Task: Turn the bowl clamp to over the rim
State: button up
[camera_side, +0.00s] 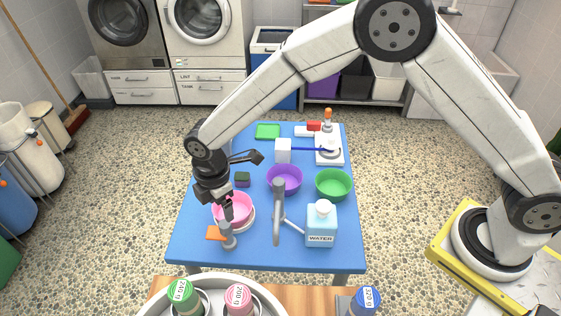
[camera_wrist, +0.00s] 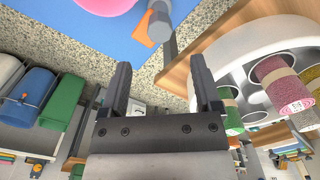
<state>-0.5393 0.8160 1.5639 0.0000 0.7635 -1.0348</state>
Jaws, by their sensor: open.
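The pink bowl (camera_side: 234,205) sits in a pale ring-shaped holder (camera_side: 250,222) at the front left of the blue table; a slice of the bowl shows at the top of the wrist view (camera_wrist: 100,3). The bowl clamp, a grey post (camera_side: 229,240) with an orange arm (camera_side: 214,233), stands at the bowl's front edge. The orange arm points left, away from over the rim. In the wrist view the orange arm (camera_wrist: 142,30) and grey post (camera_wrist: 159,27) are at top centre. My gripper (camera_side: 227,203) is open and empty, just above the bowl in the side view, partly hiding it.
A grey tap-like arm (camera_side: 278,210) and a water bottle (camera_side: 321,226) stand right of the bowl. A purple bowl (camera_side: 285,180), green bowl (camera_side: 334,184) and dark green sponge (camera_side: 242,179) lie behind. A round white carousel (camera_side: 212,287) with labelled rolls is in front.

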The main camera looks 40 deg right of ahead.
aim_at(224, 223)
jog(key=shift+f, duration=0.1)
jog(key=shift+f, duration=3.8)
grip_shut()
